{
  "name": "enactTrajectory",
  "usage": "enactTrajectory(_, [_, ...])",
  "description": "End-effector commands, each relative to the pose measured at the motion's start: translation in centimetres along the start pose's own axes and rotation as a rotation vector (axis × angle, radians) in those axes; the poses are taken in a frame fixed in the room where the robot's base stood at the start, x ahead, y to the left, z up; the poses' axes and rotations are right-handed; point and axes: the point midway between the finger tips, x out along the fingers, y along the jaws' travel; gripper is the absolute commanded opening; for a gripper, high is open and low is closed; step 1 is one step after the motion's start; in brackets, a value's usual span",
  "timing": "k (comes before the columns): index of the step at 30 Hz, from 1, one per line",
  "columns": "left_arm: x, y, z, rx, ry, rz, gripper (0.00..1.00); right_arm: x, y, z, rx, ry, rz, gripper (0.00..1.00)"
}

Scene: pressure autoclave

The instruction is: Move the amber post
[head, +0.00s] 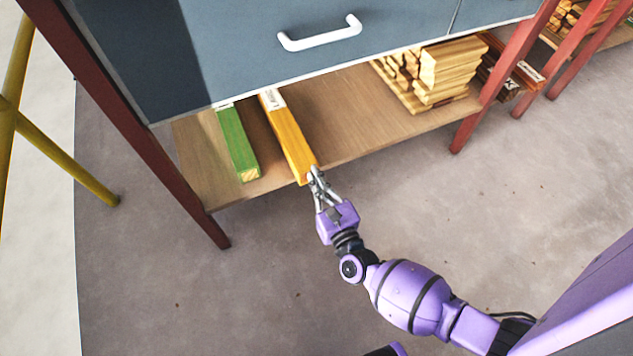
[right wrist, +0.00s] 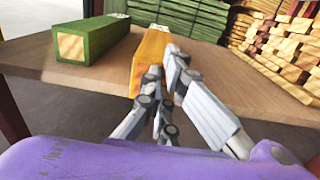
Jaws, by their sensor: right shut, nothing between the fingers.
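The amber post (head: 287,138) lies on the low wooden shelf (head: 345,110), its near end at the shelf's front edge and its far end, with a white label, under the blue-grey cabinet. In the right wrist view the amber post (right wrist: 149,52) is partly hidden by my fingers. My right gripper (head: 314,174) is shut and empty, its fingertips right at the post's near end. In the right wrist view the fingertips (right wrist: 163,68) overlap that end; I cannot tell whether they touch it. My left gripper is not in view.
A green post (head: 238,143) lies left of the amber one, with a gap between. Stacked boards (head: 440,72) stand further right on the shelf. Red legs (head: 165,165) flank the shelf, and the drawer with a white handle (head: 320,36) is above. The floor in front is clear.

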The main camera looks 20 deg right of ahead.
Motion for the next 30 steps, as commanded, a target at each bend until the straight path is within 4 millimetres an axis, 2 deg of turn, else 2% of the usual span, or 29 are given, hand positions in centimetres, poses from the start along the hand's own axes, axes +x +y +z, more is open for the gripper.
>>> enactTrajectory(6, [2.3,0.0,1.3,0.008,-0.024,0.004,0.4,4.8,0.1,-0.4,0.003,-0.003,-0.001,0.0])
enactTrajectory(10, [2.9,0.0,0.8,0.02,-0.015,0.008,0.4,6.4,0.1,-0.2,0.002,-0.002,0.0,0.0])
enactTrajectory(17, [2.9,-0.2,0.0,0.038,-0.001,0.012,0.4,6.7,0.1,0.1,0.001,-0.002,0.0,0.0])
enactTrajectory(25, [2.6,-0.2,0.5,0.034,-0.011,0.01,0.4,6.5,0.2,0.0,0.002,-0.002,0.001,0.0])
enactTrajectory(30, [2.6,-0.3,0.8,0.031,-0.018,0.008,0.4,6.0,1.1,0.0,0.003,-0.001,0.002,0.0])
